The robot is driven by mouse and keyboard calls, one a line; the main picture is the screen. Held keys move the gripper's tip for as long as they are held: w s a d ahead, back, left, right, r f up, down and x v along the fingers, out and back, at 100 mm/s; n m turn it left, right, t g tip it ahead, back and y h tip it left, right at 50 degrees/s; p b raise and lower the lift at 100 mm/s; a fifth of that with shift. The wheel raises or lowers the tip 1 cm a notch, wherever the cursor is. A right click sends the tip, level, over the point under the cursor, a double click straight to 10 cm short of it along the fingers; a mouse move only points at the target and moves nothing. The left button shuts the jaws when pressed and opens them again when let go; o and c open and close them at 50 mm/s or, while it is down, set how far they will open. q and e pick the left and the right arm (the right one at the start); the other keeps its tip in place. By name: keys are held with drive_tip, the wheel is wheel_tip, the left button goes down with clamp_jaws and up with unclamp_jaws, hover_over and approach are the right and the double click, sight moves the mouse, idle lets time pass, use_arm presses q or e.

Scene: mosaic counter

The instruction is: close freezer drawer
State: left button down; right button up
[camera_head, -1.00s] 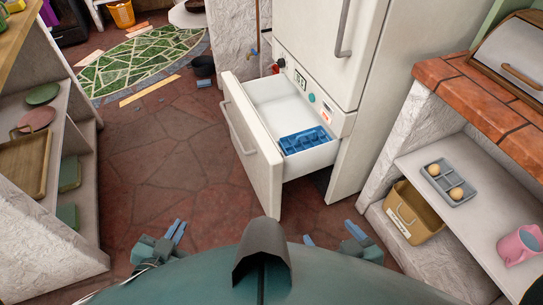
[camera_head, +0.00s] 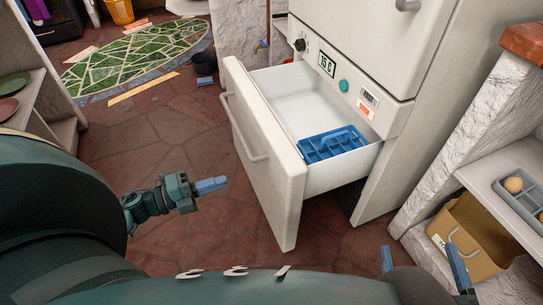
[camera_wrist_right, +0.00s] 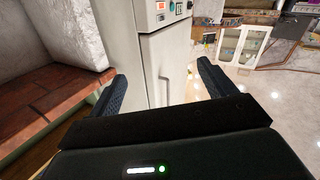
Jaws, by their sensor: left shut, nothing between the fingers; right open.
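The freezer drawer (camera_head: 264,160) is pulled out from the lower part of the white fridge-freezer (camera_head: 400,110), with a long handle (camera_head: 243,128) on its front. A blue ice tray (camera_head: 332,144) lies inside it. My left gripper (camera_head: 212,185) is shut and empty, in front of the drawer's face and apart from it. My right gripper (camera_head: 425,262) is open and low at the right, beside the freezer's corner; the right wrist view shows its two fingers (camera_wrist_right: 160,85) spread with nothing between them. The white appliance (camera_wrist_right: 165,65) also shows beyond them in that view.
A brick-topped counter with a shelf (camera_head: 500,165) stands at the right, holding a grey egg tray (camera_head: 520,195) and a tan bin (camera_head: 478,228). Shelves (camera_head: 30,95) stand at the left. The stone floor (camera_head: 140,130) left of the drawer is clear.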

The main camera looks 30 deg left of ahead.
sight(280, 163)
use_arm(q)
drive_tip(key=b+x, duration=0.1)
drive_tip(key=x, duration=1.1)
drive_tip(key=shift+w+d+b, duration=0.25)
drive_tip(key=shift+d+b, duration=0.05)
drive_tip(key=shift+b, duration=0.1)
drive_tip(key=shift+w+d, duration=0.35)
drive_tip(key=shift+w, duration=0.05)
use_arm(e)
drive_tip(key=shift+s+a+r+n+t+y, duration=0.1)
drive_tip(key=shift+s+a+n+t+y, duration=0.15)
drive_tip(key=shift+a+n+t+y, duration=0.45)
drive_tip(key=shift+d, duration=0.25)
